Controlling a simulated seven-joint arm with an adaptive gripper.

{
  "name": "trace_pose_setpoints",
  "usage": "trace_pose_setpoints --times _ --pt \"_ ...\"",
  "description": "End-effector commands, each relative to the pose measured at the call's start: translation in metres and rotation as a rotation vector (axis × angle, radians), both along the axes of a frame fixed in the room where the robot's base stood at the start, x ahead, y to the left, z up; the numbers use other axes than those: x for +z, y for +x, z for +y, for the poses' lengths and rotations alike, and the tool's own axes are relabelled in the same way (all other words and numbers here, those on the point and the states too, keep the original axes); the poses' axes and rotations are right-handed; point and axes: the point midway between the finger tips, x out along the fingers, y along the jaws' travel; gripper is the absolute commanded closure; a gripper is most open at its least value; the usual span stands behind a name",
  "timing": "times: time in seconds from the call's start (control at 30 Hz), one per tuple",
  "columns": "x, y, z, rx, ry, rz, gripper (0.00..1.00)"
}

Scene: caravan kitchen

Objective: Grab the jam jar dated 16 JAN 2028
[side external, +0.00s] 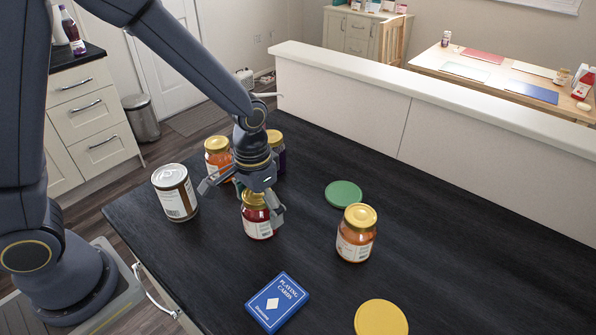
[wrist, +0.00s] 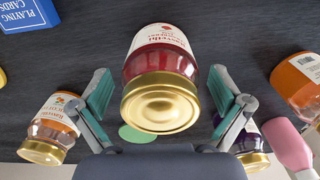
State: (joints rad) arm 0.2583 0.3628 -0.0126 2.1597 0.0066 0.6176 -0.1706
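Several jam jars with gold lids stand on the dark table. A red jam jar (side external: 257,226) is under my gripper (side external: 243,205); it also shows in the wrist view (wrist: 162,55), with a gold lid and a white label. My gripper (wrist: 166,90) is open, its fingers on either side of this jar with gaps visible. An orange jar (side external: 357,236) stands to the right. Another orange jar (side external: 217,158) and a dark purple jar (side external: 279,156) stand behind, partly hidden by my arm. No date is legible on any label.
A brown-and-white can (side external: 175,198) stands left of the gripper. A blue playing-card box (side external: 277,302), a yellow disc (side external: 381,318) and a green disc (side external: 343,194) lie on the table (side external: 455,265). A low white wall (side external: 440,115) runs along the back. The table's right side is clear.

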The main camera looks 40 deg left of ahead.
Motion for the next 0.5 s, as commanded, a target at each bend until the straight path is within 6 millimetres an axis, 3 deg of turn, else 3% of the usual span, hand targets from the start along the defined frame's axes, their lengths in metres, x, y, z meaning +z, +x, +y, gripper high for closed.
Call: trace_pose_setpoints --times 0.07,0.5 --pt "0.0002 0.0001 0.0 0.0 0.0 0.0 0.09" --pt "0.0005 0.0001 -0.0001 0.0 0.0 0.0 0.55"
